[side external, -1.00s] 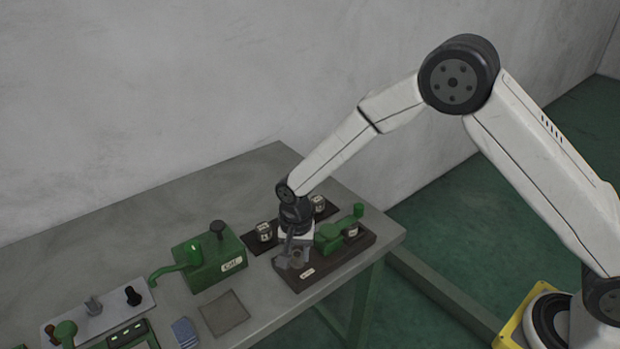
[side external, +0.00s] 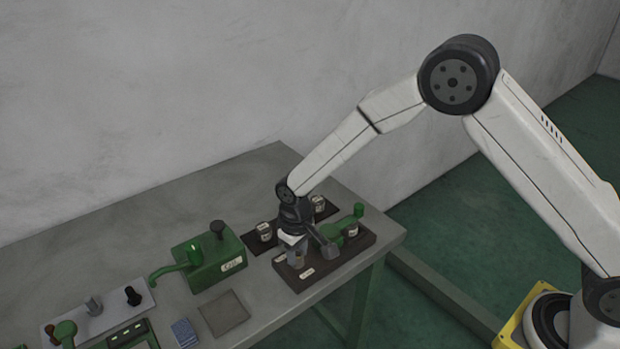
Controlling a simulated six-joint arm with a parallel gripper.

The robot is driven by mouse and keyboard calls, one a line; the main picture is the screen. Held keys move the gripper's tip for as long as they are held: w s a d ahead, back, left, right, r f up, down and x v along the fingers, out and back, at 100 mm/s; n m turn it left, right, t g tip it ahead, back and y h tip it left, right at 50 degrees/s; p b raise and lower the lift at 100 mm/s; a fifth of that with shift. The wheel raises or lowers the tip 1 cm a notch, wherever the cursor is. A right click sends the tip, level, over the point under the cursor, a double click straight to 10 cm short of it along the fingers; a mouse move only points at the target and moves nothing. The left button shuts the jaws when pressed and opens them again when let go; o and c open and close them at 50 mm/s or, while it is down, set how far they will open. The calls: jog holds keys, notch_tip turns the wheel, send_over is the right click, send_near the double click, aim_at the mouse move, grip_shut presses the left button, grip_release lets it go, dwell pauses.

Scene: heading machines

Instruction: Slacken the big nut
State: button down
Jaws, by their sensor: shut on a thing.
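My gripper (side external: 299,256) points down over the left part of a dark base block (side external: 331,267) near the right end of the table. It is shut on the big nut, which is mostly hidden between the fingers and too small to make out. A green lever mechanism (side external: 338,235) with an upright knob stands on the same block, just right of my gripper. A small pale label shows on the block's front face.
A dark plate behind the block carries small pale cylinders (side external: 264,231). A green box with a crank (side external: 213,260) stands to the left. A flat grey-brown pad (side external: 224,313), a blue block (side external: 185,333) and a light panel with knobs (side external: 98,311) lie further left. The table's back left is clear.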

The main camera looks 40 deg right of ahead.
aim_at(302, 253)
jog(key=n, duration=0.3)
jog(key=shift+w+n, duration=0.1)
jog(key=shift+n, duration=0.3)
dwell(0.3)
jog(key=shift+c, duration=1.8)
grip_release()
jog(key=shift+r, duration=0.1)
jog(key=shift+r, duration=3.85)
jog(key=shift+s+d+r, duration=0.2)
jog(key=shift+s+d, duration=0.1)
jog(key=shift+d, duration=0.2)
jog(key=s+d+r+m+t, duration=0.2)
jog(key=s+d+m, duration=0.4)
jog(key=s+d, duration=0.8)
jog(key=s+r, duration=0.1)
jog(key=s, duration=0.2)
jog(key=shift+s+d+t, duration=0.25)
jog(key=shift+t, duration=0.05)
